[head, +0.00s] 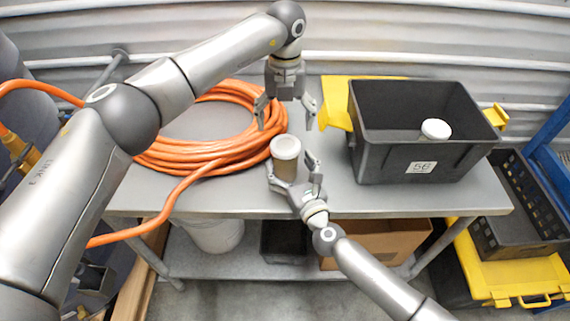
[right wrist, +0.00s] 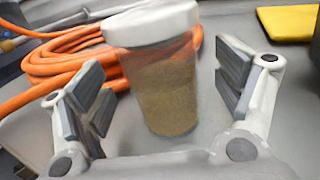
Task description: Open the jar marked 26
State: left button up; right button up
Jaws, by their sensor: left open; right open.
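A jar (head: 286,166) with a white lid and brownish contents stands on the grey metal table. No number shows on the side I see. My right gripper (head: 291,176) is open at the jar from the near side. In the right wrist view the jar (right wrist: 165,90) stands upright between the open fingers (right wrist: 160,100), with gaps on both sides. My left gripper (head: 286,118) is open and empty, pointing down just above and behind the jar. A dark bin (head: 385,160) marked with a label, apparently 56, holds a white round lid or lidded jar (head: 436,129).
A coil of orange hose (head: 200,160) lies on the table (head: 240,203) left of the jar, close to it. Yellow items (head: 335,110) lie beside and behind the bin. A corrugated metal wall stands behind. Clear table lies between jar and bin.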

jog(key=shift+x, duration=1.45)
